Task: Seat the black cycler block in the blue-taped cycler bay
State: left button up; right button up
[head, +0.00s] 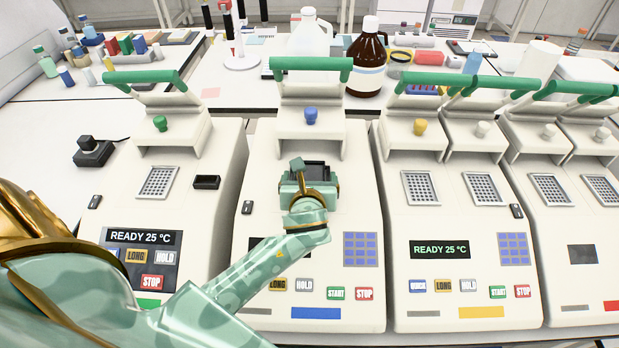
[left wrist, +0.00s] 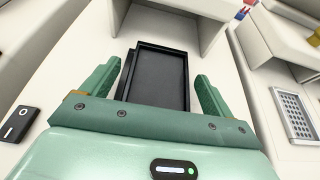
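The blue-taped cycler (head: 365,200) stands in the middle, with a blue tape strip (head: 316,313) and blue lid knob (head: 310,116). My left gripper (head: 310,185) is over its bay, pointing down. In the left wrist view, a black rimmed rectangle (left wrist: 160,75) lies between my two green fingers (left wrist: 156,85). It looks like the black cycler block, but I cannot tell how deep it sits. The fingers are spread, with narrow gaps at its sides. My gripper hides part of the bay. My right gripper is out of view.
A green-taped cycler (head: 120,225) stands to the left, with a silver block (head: 158,182) and a small black box (head: 207,182) on top. A yellow-taped cycler (head: 440,225) stands close on the right. Raised lids with green handles (head: 310,64) stand behind the bays.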

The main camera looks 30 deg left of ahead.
pick_arm(q)
jog(key=shift+s+d+r, duration=0.15)
jog(key=shift+s+r, duration=0.05)
jog(key=shift+r, duration=0.05)
jog(key=p+v, duration=0.2)
jog(key=v, duration=0.9)
jog(key=shift+s+d+r, duration=0.1)
jog(key=shift+s, duration=0.1)
